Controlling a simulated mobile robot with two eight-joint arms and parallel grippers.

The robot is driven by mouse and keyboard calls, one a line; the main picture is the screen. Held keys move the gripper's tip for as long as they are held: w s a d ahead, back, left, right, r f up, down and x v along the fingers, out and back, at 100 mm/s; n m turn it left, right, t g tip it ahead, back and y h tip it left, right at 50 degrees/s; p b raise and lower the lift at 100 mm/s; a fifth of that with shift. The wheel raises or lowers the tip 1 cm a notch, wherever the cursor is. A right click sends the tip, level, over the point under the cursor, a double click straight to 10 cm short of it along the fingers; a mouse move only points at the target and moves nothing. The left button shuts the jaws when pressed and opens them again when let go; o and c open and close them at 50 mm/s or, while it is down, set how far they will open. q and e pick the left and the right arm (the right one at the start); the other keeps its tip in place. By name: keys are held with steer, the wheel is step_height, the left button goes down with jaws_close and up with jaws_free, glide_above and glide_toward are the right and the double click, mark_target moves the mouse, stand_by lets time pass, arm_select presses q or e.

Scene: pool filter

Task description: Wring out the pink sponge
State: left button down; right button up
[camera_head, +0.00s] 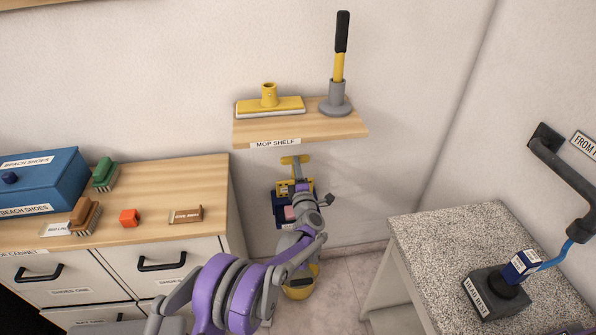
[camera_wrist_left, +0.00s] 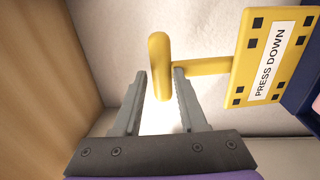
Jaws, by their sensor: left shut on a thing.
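A yellow T-shaped handle (camera_head: 295,160) stands below the mop shelf at the wall. In the left wrist view the handle (camera_wrist_left: 160,65) joins a yellow plate (camera_wrist_left: 262,62) labelled "PRESS DOWN". A small pink block (camera_head: 290,213), apparently the sponge, shows in the dark blue wringer (camera_head: 280,208) below the plate; my arm hides part of it. My left gripper (camera_head: 298,182) reaches up to the handle. In the left wrist view my left gripper (camera_wrist_left: 160,85) is shut on the handle, with its fingers on either side of the crossbar. My right gripper is not in view.
The mop shelf (camera_head: 300,128) juts out above the handle, with a yellow mop head (camera_head: 270,105) and a black-gripped handle (camera_head: 340,60) on it. A wooden-topped cabinet (camera_head: 150,215) stands left, a speckled counter (camera_head: 450,240) right. A yellow bucket (camera_head: 300,288) is below.

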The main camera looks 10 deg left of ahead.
arm_select(q)
steer(key=c, duration=0.8)
jaws_free()
steer(key=shift+w+a+r, duration=0.3)
steer(key=shift+a+r, duration=0.05)
steer(key=shift+r, duration=0.05)
steer(key=shift+o, duration=1.2)
steer(key=shift+r, duration=0.1)
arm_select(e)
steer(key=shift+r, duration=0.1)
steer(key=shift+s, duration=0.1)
arm_select(q)
steer(key=f+b+v, duration=0.1)
steer(key=v, duration=0.5)
steer(key=shift+d, duration=0.35)
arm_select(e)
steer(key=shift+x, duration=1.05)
arm_select(q)
steer(key=shift+s+f, duration=0.1)
steer(key=shift+s, duration=0.05)
steer(key=shift+s, duration=0.1)
